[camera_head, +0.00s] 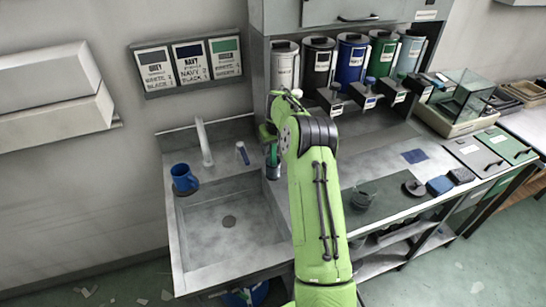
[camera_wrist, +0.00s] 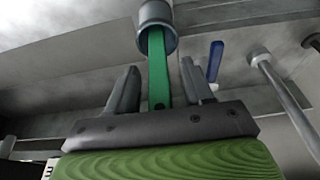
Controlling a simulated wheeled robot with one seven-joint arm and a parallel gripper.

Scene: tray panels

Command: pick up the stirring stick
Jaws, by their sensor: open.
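In the wrist view a flat green stick (camera_wrist: 158,72), which I take to be the stirring stick, runs into a grey round cup (camera_wrist: 157,14) at the top. My gripper (camera_wrist: 160,67) is open, with one finger on each side of this stick. Whether a finger touches it cannot be told.
A blue mug (camera_head: 184,178) stands on the sink's left rim. A tap (camera_head: 203,142) and a small blue-and-white upright item (camera_head: 242,153) stand behind the basin (camera_head: 225,245). Several paint canisters (camera_head: 351,62) line the back. A glass beaker (camera_head: 364,194) stands on the counter right of my arm.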

